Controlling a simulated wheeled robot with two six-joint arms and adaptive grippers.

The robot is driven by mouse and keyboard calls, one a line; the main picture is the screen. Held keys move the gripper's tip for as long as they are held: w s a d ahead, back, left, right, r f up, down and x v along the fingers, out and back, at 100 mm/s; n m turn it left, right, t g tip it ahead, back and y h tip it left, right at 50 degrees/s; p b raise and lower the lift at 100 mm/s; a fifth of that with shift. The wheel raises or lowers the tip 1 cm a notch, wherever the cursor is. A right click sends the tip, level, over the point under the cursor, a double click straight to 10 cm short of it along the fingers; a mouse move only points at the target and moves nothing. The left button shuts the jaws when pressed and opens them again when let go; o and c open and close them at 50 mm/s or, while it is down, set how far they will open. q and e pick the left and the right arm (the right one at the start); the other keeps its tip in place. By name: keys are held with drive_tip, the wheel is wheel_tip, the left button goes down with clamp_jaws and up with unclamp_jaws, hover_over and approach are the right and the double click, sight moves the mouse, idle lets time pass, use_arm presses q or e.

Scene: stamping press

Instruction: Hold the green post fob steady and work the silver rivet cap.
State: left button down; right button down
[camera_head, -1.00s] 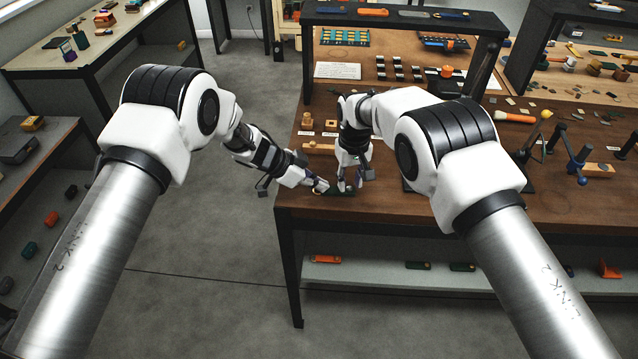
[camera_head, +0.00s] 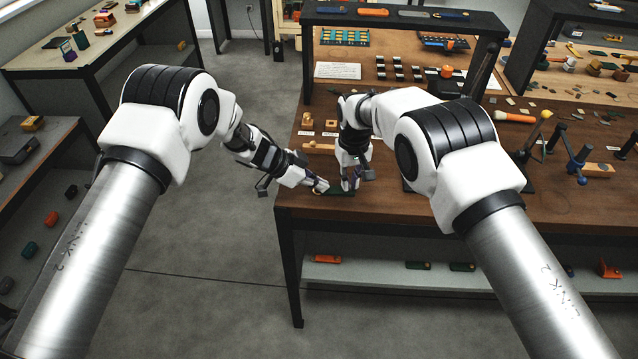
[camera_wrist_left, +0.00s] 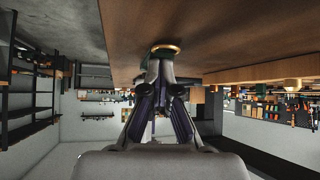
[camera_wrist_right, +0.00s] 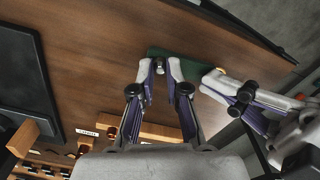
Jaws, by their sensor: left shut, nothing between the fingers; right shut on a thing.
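The green post fob (camera_wrist_right: 190,68) is a flat dark-green piece lying on the wooden bench near its front edge. It shows as a thin strip in the head view (camera_head: 340,193). A brass-coloured ring (camera_wrist_left: 166,48) is at its end. My left gripper (camera_wrist_left: 163,55) is shut and empty, its tips against or very near the ring end; exact contact is unclear. My right gripper (camera_wrist_right: 160,69) points down over the fob's other end, shut on a small silver rivet cap (camera_wrist_right: 159,64). The fingers partly hide the cap. Whether it sits on a post cannot be told.
Wooden blocks (camera_head: 318,147) with small labels stand behind the grippers. A dark flat panel (camera_wrist_right: 25,85) lies on the bench in the right wrist view. The bench edge (camera_head: 292,207) is close by. Both grippers work close together.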

use_arm(q)
drive_tip(key=shift+s+f, duration=0.2)
drive_tip(key=shift+f, duration=0.2)
use_arm(e)
drive_tip(key=shift+r, duration=2)
use_arm(q)
drive_tip(key=c, duration=1.2)
unclamp_jaws()
drive_tip(key=shift+c, duration=0.2)
drive_tip(key=shift+w, duration=0.15)
use_arm(e)
drive_tip(key=shift+w+f, duration=0.1)
use_arm(q)
drive_tip(key=shift+a+r, duration=0.1)
drive_tip(key=shift+r, duration=0.1)
drive_tip(key=v, duration=1.1)
drive_tip(key=shift+a+r, duration=0.15)
drive_tip(key=shift+r, duration=0.15)
use_arm(e)
drive_tip(key=shift+a, duration=0.1)
